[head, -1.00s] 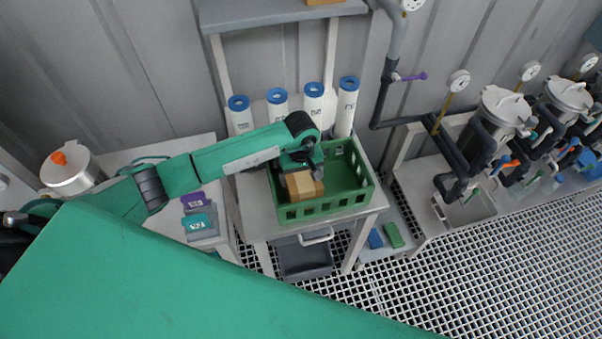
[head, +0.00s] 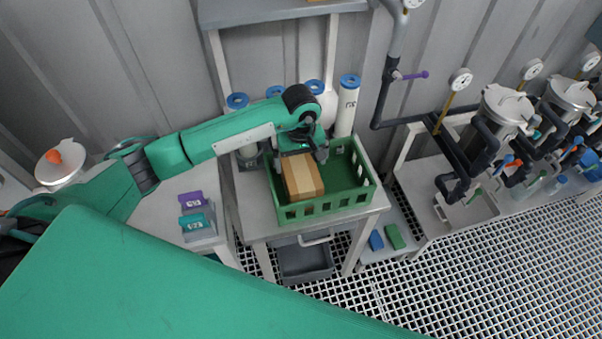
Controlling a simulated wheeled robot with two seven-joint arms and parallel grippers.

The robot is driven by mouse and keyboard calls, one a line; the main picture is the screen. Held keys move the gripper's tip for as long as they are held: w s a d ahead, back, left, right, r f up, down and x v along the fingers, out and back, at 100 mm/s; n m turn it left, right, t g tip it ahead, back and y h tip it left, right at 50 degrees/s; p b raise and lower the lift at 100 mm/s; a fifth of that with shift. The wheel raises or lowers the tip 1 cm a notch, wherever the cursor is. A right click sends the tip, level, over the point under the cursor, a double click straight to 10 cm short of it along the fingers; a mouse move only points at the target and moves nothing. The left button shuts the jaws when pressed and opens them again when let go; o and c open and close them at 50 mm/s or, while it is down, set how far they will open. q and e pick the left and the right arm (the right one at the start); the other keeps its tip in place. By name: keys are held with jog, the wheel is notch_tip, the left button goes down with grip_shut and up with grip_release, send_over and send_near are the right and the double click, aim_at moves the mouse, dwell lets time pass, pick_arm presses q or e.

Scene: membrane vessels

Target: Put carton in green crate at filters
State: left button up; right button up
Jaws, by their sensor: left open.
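The brown carton (head: 303,178) with a paler tape strip lies inside the green crate (head: 330,207), in its left half. The crate stands on a small grey table. My left gripper (head: 303,158) is open and sits above the back end of the carton, apart from it as far as I can see. Its fingertips are partly hidden by the wrist. My right gripper does not show.
White filter cartridges with blue ends (head: 347,106) stand behind the crate. A side table at left holds boxes with purple and teal tops (head: 194,222). Pipes and metal vessels (head: 504,108) stand at right. The crate's right half is empty.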

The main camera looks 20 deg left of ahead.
pick_arm(q)
notch_tip(320, 180, up, 5)
jog(key=shift+r+b, duration=0.2)
jog(key=shift+b, duration=0.35)
